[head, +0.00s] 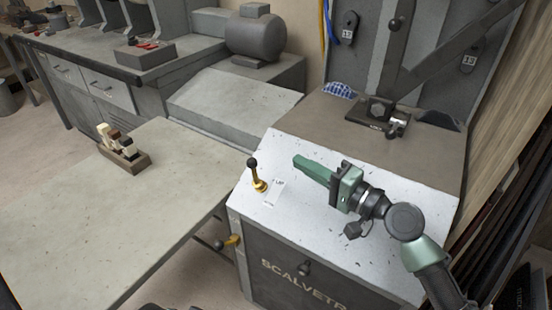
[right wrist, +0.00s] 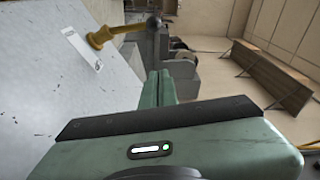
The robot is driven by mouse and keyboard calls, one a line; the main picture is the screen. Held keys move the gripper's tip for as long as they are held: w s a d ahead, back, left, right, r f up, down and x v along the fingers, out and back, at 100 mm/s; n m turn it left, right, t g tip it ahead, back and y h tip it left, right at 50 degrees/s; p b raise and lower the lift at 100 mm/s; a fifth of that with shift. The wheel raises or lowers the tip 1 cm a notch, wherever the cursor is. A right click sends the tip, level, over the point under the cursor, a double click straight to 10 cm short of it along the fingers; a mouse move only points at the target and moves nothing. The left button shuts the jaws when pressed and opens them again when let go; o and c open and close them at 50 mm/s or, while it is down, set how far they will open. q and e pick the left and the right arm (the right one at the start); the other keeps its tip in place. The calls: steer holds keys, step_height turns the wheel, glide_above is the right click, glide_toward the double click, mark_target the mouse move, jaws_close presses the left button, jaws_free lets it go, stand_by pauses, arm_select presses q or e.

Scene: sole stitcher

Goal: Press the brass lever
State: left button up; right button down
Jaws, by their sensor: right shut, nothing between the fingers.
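The brass lever (head: 258,177) stands on the left part of the machine's pale top, with a dark ball knob on its stem. It also shows in the right wrist view (right wrist: 108,36), at the upper left, with its label plate beside it. My right gripper (head: 297,161) is shut and empty. In the head view its green fingers point left, a little to the right of the lever and apart from it. In the right wrist view the closed fingers (right wrist: 160,76) show below and right of the lever. My left gripper is not in view.
A white label (head: 275,192) lies beside the lever. A second brass handle (head: 233,240) sticks out from the machine's front left edge. A bench (head: 70,215) with a small wooden block holder (head: 124,158) stands at left. A dark clamp-like fixture (head: 375,113) sits behind.

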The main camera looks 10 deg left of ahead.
mark_target(254, 174)
steer(key=x, duration=0.9)
steer(key=shift+w+a+b, duration=0.15)
steer(key=shift+a+b, duration=0.15)
steer(key=shift+b, duration=0.1)
arm_select(q)
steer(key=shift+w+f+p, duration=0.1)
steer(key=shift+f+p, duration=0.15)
steer(key=shift+p, duration=0.4)
arm_select(e)
steer(key=s, duration=0.3)
steer(key=shift+s+a+f, duration=0.3)
steer(key=shift+s+f, duration=0.1)
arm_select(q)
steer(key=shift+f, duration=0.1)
arm_select(e)
steer(key=shift+s+f, duration=0.1)
